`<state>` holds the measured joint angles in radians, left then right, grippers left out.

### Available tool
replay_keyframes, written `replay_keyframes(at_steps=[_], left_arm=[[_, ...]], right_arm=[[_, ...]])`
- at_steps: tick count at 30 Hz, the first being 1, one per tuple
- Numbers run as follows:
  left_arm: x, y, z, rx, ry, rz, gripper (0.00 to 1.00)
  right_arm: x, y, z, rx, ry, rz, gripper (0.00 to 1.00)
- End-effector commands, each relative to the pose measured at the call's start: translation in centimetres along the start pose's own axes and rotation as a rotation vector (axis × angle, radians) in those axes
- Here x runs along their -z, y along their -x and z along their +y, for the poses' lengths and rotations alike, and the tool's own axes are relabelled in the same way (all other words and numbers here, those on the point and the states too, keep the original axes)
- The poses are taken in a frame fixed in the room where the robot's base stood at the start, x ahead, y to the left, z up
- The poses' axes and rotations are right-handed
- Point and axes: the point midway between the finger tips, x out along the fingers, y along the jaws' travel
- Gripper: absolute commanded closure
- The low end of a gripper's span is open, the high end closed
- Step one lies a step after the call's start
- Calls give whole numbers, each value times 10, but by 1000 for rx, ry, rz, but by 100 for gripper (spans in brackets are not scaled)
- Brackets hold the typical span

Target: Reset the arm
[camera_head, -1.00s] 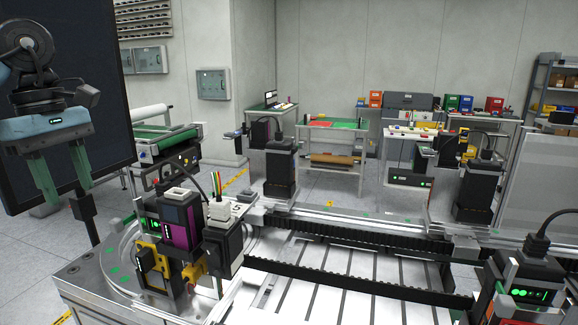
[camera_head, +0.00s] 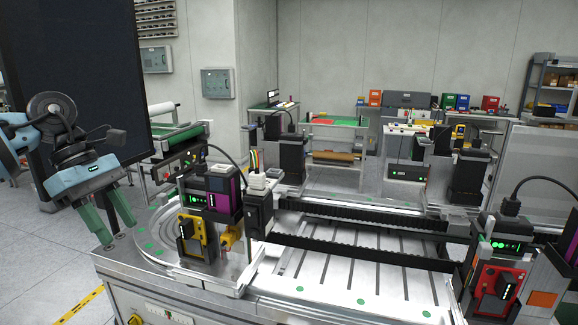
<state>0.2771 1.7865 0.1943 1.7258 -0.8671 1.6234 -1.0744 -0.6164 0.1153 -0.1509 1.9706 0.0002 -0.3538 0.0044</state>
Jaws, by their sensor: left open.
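My left gripper (camera_head: 117,230) hangs at the left of the view, with its two green fingers spread apart and pointing down. Nothing shows between the fingers. It is beside the left corner of the metal machine table (camera_head: 150,270), close to the table's edge in the picture; I cannot tell whether it touches. My right gripper does not show.
Black cable tracks (camera_head: 340,262) cross the bench. A unit with a red part (camera_head: 497,283) is at the lower right. A dark screen (camera_head: 85,80) stands behind my left arm. Floor shows at lower left.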

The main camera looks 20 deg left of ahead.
Motion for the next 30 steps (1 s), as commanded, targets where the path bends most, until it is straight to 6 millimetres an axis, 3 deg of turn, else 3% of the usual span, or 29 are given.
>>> replay_keyframes(at_steps=[1,8,14,19,25,30], left_arm=[[0,-21,5,15,39,-79,57],[-12,-120,24,85,356,-512,57],[-17,-199,32,186,791,-898,57],[-6,-262,32,290,1238,-1175,57],[22,-341,14,422,1835,-1429,57],[48,-417,-27,531,2395,-1565,57]], right_arm=[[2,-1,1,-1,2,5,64],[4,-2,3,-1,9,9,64],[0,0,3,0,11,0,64],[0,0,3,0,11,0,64],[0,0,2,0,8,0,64],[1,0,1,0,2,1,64]])
